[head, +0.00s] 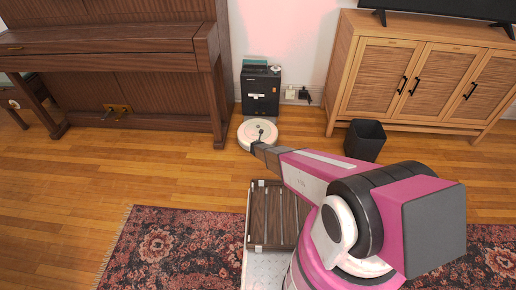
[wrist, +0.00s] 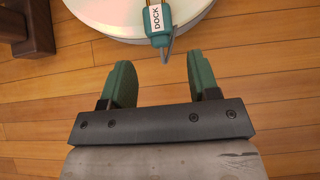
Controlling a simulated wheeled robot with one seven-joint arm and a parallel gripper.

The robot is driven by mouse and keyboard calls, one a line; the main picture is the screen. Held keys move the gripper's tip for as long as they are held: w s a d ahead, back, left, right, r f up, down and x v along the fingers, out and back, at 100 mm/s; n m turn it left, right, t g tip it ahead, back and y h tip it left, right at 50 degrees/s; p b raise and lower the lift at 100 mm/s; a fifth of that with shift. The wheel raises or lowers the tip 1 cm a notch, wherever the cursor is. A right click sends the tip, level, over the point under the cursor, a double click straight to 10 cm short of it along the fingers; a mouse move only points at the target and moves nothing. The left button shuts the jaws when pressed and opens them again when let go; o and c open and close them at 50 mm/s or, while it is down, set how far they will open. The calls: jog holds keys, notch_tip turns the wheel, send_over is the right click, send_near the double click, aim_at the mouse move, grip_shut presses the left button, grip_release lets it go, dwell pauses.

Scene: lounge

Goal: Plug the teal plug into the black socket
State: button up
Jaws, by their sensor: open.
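The teal plug (wrist: 160,38) carries a white label reading DOCK and lies on the white round robot vacuum (wrist: 105,12). Its grey prong end points down the wrist view, toward my gripper (wrist: 161,78). My gripper is open, with its two green fingers apart and nothing between them. The plug is just beyond the fingertips, not touching them. In the head view the robot vacuum (head: 250,133) is on the floor, partly hidden by my arm's end. Wall sockets show low on the wall; a dark one (head: 304,95) is at their right, too small to make out clearly.
A black boxy appliance (head: 260,92) stands behind the vacuum. A piano (head: 120,60) is at left, a wooden cabinet (head: 425,75) at right. A black bin (head: 365,140) stands right of my arm. A patterned rug (head: 160,250) covers the front floor. Bare floor (head: 180,165) is clear at left.

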jog(key=shift+x, duration=3.3)
jog(key=c, duration=0.9)
jog(key=shift+s+r, duration=0.1)
jog(key=shift+s, duration=0.05)
jog(key=shift+s+a+r, duration=0.1)
jog(key=shift+s+r, duration=0.1)
jog(key=shift+s, duration=0.6)
jog(key=shift+s+d+r, duration=0.1)
jog(key=shift+s+r, duration=0.05)
jog(key=shift+s, duration=0.65)
jog(key=shift+s+a+r, duration=0.1)
jog(key=shift+s+r, duration=0.1)
jog(key=shift+s, duration=0.55)
